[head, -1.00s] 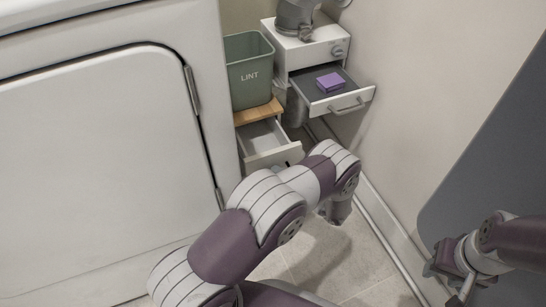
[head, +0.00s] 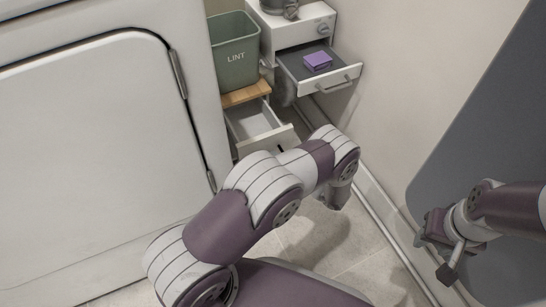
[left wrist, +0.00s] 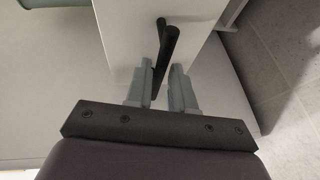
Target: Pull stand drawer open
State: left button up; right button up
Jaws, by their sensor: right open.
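The stand drawer (head: 254,121) is a white drawer, partly open, beneath a wooden top (head: 246,93). Its inside looks empty. In the left wrist view its white front (left wrist: 128,35) has a black handle (left wrist: 161,50). My left gripper (left wrist: 160,75) has its two grey fingers on either side of this handle and appears shut on it; the exact contact is hard to see. My right gripper (head: 440,249) is open and empty at the right, away from the drawer.
A green LINT bin (head: 234,52) stands on the wooden top. A white cabinet (head: 303,27) beside it has an open drawer holding a purple block (head: 317,62). A large white appliance (head: 90,150) stands left; a grey panel (head: 470,120) is at right. Tiled floor (head: 330,245) shows below.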

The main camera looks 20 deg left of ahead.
pick_arm(q)
jog(key=p+v, duration=0.3)
jog(key=v, duration=0.8)
jog(key=shift+r, duration=0.1)
